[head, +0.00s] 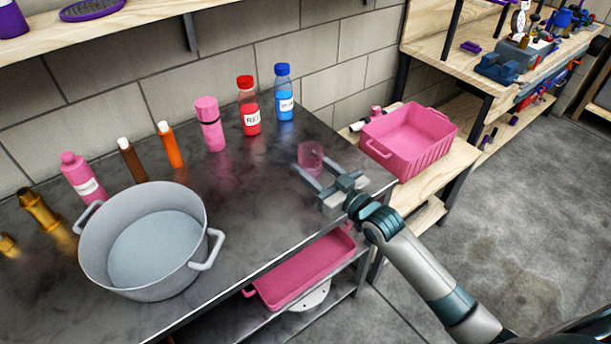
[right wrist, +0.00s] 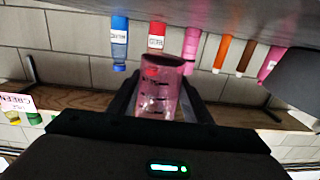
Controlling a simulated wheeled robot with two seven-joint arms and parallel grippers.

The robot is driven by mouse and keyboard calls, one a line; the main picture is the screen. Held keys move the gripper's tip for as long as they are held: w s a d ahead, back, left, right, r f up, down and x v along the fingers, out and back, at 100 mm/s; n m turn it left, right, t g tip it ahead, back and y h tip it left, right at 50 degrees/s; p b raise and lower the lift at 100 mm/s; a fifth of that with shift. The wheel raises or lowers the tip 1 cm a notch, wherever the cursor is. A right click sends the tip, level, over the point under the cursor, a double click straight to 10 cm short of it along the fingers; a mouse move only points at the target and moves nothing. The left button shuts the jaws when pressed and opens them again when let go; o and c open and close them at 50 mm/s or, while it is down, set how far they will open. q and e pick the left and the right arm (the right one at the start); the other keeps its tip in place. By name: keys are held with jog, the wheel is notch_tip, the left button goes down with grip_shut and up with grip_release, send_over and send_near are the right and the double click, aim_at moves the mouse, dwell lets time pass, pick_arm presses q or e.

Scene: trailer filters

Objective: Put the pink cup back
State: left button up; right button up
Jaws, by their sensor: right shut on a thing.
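The pink cup (head: 311,155) is small and see-through, upright over the right part of the dark table. My right gripper (head: 314,169) reaches in from the right with one finger on each side of the cup and is shut on it. In the right wrist view, the pink cup (right wrist: 158,98), with dark marks on its wall, sits between the fingers. I cannot tell whether its base touches the table. My left gripper is not in view.
On the table (head: 255,205) stand a large grey pot (head: 205,235), a red bottle (head: 248,108), a blue bottle (head: 283,95), a pink bottle (head: 210,125) and other bottles. A pink bin (head: 440,150) is on the wooden bench at right. A pink tray (head: 305,270) lies below.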

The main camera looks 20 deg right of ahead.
jog(key=shift+w+a+f, duration=0.3)
jog(key=shift+a+f, duration=0.1)
jog(key=shift+a, duration=0.2)
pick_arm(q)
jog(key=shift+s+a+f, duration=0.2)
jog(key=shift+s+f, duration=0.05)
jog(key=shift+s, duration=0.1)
pick_arm(e)
jog(key=shift+f, duration=0.2)
notch_tip(320, 180, down, 3)
jog(key=shift+f, duration=0.25)
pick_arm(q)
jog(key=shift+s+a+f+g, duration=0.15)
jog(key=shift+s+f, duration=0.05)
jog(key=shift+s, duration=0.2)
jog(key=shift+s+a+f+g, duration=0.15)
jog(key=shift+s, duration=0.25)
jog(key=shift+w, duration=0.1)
pick_arm(e)
jog(key=shift+f, duration=0.15)
